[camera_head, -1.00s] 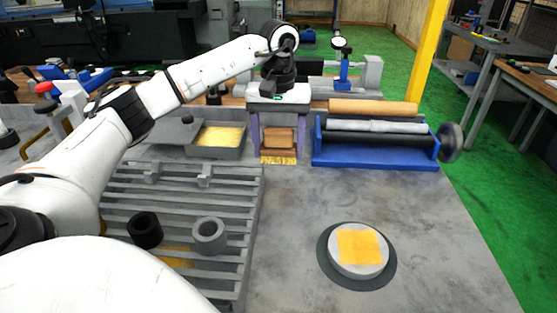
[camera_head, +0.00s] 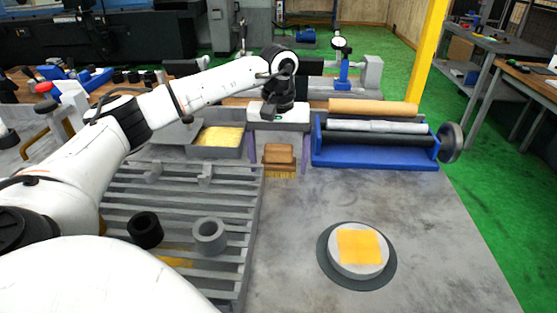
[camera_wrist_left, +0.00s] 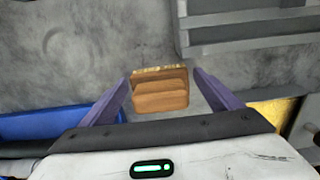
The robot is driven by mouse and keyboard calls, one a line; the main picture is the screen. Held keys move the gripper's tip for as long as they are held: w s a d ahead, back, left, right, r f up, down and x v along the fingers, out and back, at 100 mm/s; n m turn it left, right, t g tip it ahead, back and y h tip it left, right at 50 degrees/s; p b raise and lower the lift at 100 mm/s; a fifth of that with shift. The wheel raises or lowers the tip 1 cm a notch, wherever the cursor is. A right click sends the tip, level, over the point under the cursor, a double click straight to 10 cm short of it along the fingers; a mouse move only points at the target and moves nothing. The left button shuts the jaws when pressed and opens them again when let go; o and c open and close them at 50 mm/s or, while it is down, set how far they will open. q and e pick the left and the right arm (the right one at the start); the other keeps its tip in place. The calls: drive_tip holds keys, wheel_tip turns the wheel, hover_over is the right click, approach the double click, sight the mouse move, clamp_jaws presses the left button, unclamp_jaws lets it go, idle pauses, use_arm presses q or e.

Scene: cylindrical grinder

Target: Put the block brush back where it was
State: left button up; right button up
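The block brush (camera_head: 279,154), a stepped brown block with yellow bristles pointing down, is upright on the grey table between the slatted rack and the blue stand. In the left wrist view the brush (camera_wrist_left: 160,93) lies between the two purple fingers of my left gripper (camera_wrist_left: 160,82). A gap shows on each side, so the gripper is open and not gripping it. In the head view my left gripper (camera_head: 278,147) is above and around the brush, its fingers on either side. My right gripper is not in view.
The slatted grey rack (camera_head: 190,217) with a black ring (camera_head: 145,231) and a grey ring (camera_head: 210,236) is at left. A grey tray with a yellow bottom (camera_head: 217,138) is behind. The blue stand (camera_head: 375,157) with rollers is right. A round disc (camera_head: 358,250) sits front right.

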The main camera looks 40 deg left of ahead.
use_arm(q)
drive_tip(key=shift+r, duration=0.1)
wheel_tip(320, 180, up, 12)
drive_tip(key=shift+r, duration=0.1)
idle(0.4)
